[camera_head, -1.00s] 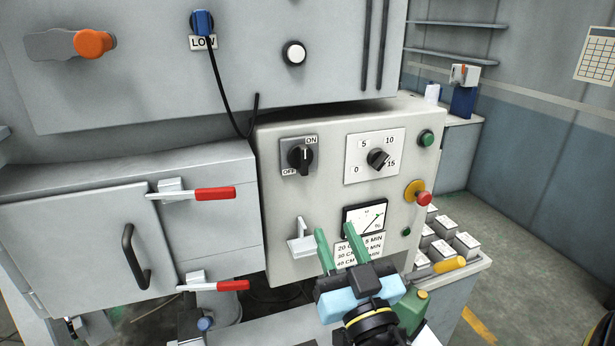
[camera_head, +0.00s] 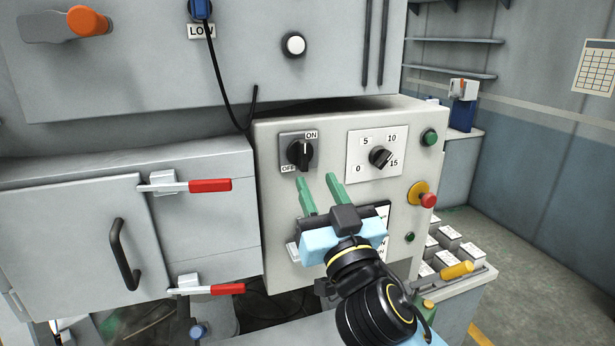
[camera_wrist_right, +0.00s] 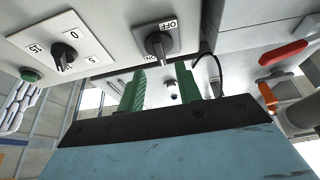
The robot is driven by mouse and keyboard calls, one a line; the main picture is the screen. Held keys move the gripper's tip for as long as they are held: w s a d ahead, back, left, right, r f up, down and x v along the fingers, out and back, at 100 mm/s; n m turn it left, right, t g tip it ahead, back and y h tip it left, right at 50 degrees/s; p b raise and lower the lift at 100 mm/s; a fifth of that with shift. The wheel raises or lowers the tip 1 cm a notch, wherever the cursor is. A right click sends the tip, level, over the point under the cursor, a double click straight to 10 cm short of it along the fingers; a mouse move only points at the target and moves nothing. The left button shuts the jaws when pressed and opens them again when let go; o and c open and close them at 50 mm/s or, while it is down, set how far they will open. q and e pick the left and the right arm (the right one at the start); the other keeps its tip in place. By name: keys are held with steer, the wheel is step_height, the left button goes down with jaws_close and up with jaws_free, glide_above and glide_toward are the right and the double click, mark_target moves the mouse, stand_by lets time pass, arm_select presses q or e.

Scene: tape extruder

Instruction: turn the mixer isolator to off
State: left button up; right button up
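The mixer isolator (camera_head: 299,152) is a black rotary knob on a grey plate, at the upper left of the pale control box. Its grip stands upright, towards the ON label at the upper right; OFF is at the lower left. It also shows in the right wrist view (camera_wrist_right: 159,43), where the picture is turned over. My right gripper (camera_head: 317,180) has green fingers spread apart with nothing between them, just below the isolator and not visibly touching it. Its fingers also show in the right wrist view (camera_wrist_right: 160,72). My left gripper is not in view.
A timer dial (camera_head: 380,156) is right of the isolator. A red button on yellow (camera_head: 428,200) and green buttons line the box's right side. Red-handled latches (camera_head: 210,186) stick out at left. A black cable (camera_head: 222,75) hangs above the box.

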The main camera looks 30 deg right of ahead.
mark_target(305, 157)
steer(key=x, duration=0.5)
steer(key=shift+r, duration=0.1)
steer(key=shift+w+d+r, duration=0.1)
steer(key=shift+w, duration=0.4)
jaws_close()
